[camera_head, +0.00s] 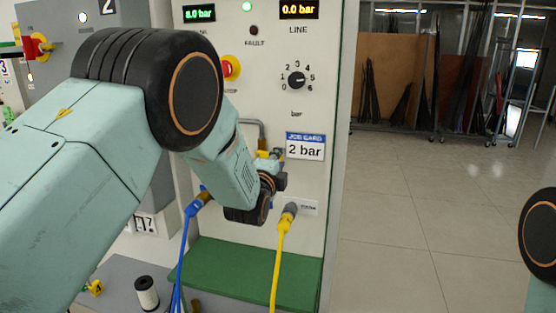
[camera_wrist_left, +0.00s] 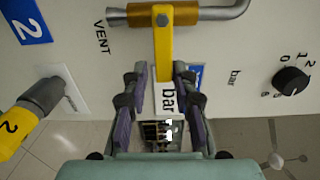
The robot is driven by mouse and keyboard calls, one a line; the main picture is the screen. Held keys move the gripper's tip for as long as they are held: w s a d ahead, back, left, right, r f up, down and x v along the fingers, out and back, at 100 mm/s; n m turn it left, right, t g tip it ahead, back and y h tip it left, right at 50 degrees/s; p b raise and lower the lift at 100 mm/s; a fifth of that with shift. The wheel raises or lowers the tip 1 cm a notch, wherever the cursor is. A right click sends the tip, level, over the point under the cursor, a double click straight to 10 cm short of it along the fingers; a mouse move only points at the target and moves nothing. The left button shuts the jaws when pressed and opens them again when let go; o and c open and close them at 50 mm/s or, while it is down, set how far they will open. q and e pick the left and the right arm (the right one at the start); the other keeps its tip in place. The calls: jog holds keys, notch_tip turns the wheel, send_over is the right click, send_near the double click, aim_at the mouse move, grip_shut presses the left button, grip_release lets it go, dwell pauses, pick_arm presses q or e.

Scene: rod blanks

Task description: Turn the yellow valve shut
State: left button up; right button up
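The yellow valve handle (camera_wrist_left: 163,48) is a flat lever on a brass valve body (camera_wrist_left: 190,14) with a grey pipe, beside the word VENT, in the left wrist view. My left gripper (camera_wrist_left: 160,70) is open, with one finger on each side of the lever's free end and a gap on both sides. In the head view my left gripper (camera_head: 272,182) is at the panel, and my arm and gripper hide most of the valve; only small yellow parts (camera_head: 264,154) show. My right gripper is out of view.
The panel (camera_head: 240,110) has a dial (camera_head: 297,80), a red button (camera_head: 231,67), a job card reading 2 bar (camera_head: 304,147), and displays reading 8.0 and 0.0 bar. Blue (camera_head: 184,245) and yellow (camera_head: 279,255) hoses hang below. Open floor (camera_head: 400,230) lies right.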

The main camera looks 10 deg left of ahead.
pick_arm(q)
jog(key=shift+o, duration=0.9)
jog(key=shift+r, duration=0.1)
jog(key=shift+w, duration=0.1)
jog(key=s, duration=1.2)
jog(key=shift+a, duration=0.2)
